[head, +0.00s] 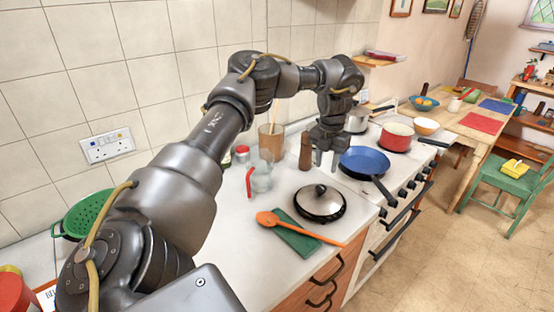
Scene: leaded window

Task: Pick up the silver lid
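The silver lid (320,203) lies flat on the white counter, round and shiny with a dark rim and a black knob on top. My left gripper (326,160) hangs fingers down above the counter, behind the lid and apart from it, between the pepper mill and the blue pan. Its fingers look spread with nothing visible between them. My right gripper does not show.
An orange spoon (300,229) lies on a green cloth (296,238) in front of the lid. A wooden pepper mill (305,152), a glass jug (261,177) and a blue frying pan (364,161) stand close by. A red pot (396,137) is on the stove.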

